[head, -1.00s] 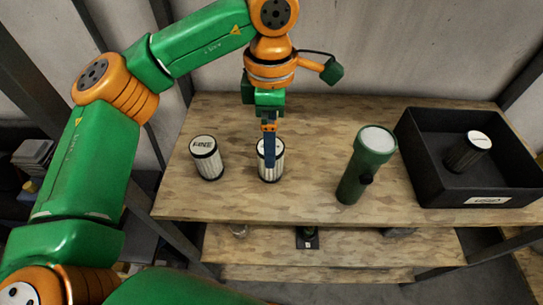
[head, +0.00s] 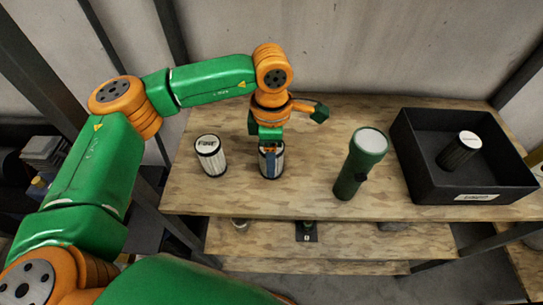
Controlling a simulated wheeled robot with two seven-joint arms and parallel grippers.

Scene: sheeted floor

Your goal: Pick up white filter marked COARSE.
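A white pleated filter (head: 281,168) with dark ends stands upright in the middle of the wooden shelf. The far finger is hidden, so I cannot tell whether the fingers press on the filter. A second white filter (head: 211,160) stands upright to the left, and its top label appears to read FINE. My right gripper is not in view.
A green flashlight-like cylinder (head: 352,174) stands to the right on the shelf (head: 310,190). A lower shelf (head: 370,240) holds small items. Bare wood lies between the middle filter and the green cylinder.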

